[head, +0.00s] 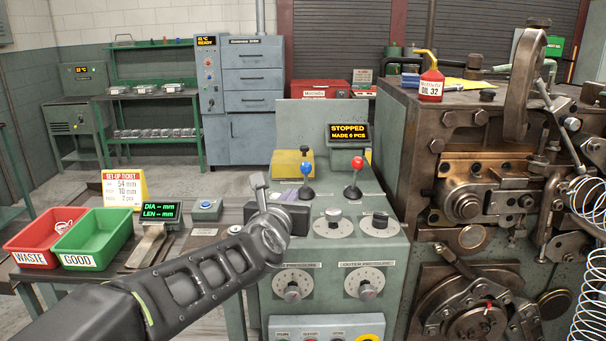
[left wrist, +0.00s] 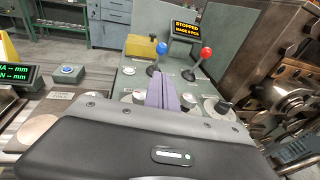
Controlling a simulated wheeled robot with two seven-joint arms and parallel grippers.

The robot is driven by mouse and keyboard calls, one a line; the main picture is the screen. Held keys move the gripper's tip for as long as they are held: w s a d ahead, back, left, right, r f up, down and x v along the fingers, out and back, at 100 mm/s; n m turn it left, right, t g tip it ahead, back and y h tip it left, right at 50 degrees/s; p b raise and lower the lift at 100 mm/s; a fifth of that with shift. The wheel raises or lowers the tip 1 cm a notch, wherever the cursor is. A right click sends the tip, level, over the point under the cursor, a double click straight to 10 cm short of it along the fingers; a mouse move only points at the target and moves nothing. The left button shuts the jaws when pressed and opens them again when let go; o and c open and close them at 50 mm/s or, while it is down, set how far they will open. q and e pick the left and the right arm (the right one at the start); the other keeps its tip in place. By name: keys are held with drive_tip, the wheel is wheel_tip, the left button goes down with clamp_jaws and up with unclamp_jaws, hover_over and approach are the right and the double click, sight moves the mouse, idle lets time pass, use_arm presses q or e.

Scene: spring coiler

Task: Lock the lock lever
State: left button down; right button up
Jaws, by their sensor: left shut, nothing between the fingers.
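My left gripper (head: 258,182) is shut and empty over the left side of the green control console (head: 390,250). In the left wrist view its closed fingers (left wrist: 170,92) point at the console top, below the levers in the picture. A blue-knobbed lever (head: 306,168) and a red-knobbed lever (head: 355,163) stand upright on the console, apart from the gripper. They also show in the left wrist view, blue (left wrist: 161,48) and red (left wrist: 206,53). No readable label shows which lever is the lock lever. My right gripper is not in view.
Round knobs (head: 333,215) sit on the console top near the gripper, with dials (head: 293,290) on its front. A display (head: 348,132) reads STOPPED. The heavy coiler machine (head: 480,180) stands right. Red and green bins (head: 103,231) are left.

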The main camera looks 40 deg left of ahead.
use_arm(q)
drive_tip(key=p, duration=0.5)
approach(304, 163)
drive_tip(key=w+f, duration=0.1)
drive_tip(key=w+a+f, duration=0.1)
drive_tip(key=w, duration=0.1)
drive_tip(key=w+a+f, duration=0.1)
drive_tip(key=w, duration=0.1)
drive_tip(key=shift+w+a, duration=0.1)
drive_tip(key=shift+r, duration=0.1)
